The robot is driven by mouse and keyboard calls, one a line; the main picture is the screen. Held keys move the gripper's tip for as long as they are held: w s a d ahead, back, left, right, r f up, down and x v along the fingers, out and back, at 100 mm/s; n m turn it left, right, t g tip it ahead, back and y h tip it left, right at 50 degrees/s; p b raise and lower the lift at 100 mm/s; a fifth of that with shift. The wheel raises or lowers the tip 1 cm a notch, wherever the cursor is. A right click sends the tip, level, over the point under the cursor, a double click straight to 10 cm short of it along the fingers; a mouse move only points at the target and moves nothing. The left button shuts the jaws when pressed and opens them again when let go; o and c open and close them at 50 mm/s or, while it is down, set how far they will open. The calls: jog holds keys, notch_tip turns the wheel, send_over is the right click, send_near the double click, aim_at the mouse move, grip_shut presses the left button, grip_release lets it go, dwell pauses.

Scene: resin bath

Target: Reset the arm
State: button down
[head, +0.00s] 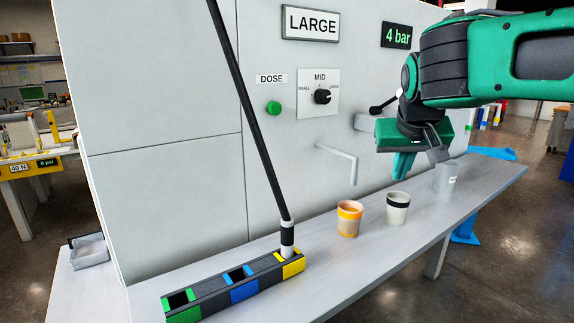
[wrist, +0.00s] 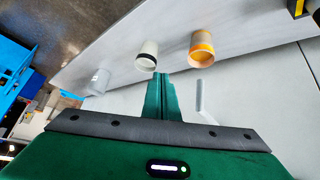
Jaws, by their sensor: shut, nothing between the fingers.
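My gripper (head: 404,165) is at the end of my green and dark grey arm, in front of the light grey panel and above the shelf (head: 430,228). Its green fingers are together with nothing between them; they also show in the wrist view (wrist: 162,98). Below and around it on the shelf stand an orange cup (head: 348,219), a pale cup with a black band (head: 397,209) and a grey cup (head: 446,177). The gripper appears apart from the cups.
The panel carries a green button (head: 273,108), a black knob (head: 322,97), signs reading LARGE (head: 310,23) and 4 bar (head: 397,36), and a bent grey spout (head: 345,160). A black pole stands in the yellow slot of a colored block (head: 235,288) at front left.

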jog(key=s+d+f+m+g, duration=0.2)
jog(key=s+d+f+g, duration=0.1)
jog(key=s+d+f, duration=0.65)
jog(key=s+d+f+m+g, duration=0.25)
jog(key=s+d+f, duration=0.4)
jog(key=s, duration=0.55)
jog(key=s+f+g+y, duration=0.1)
jog(key=s+f, duration=0.3)
jog(key=s, duration=0.5)
jog(key=shift+s+f+g+y, duration=0.25)
jog(key=shift+g+y, duration=0.1)
jog(key=shift+y, duration=0.25)
jog(key=shift+w, duration=0.1)
jog(key=shift+w+f, duration=0.25)
jog(key=shift+w, duration=0.25)
jog(key=shift+s, duration=0.1)
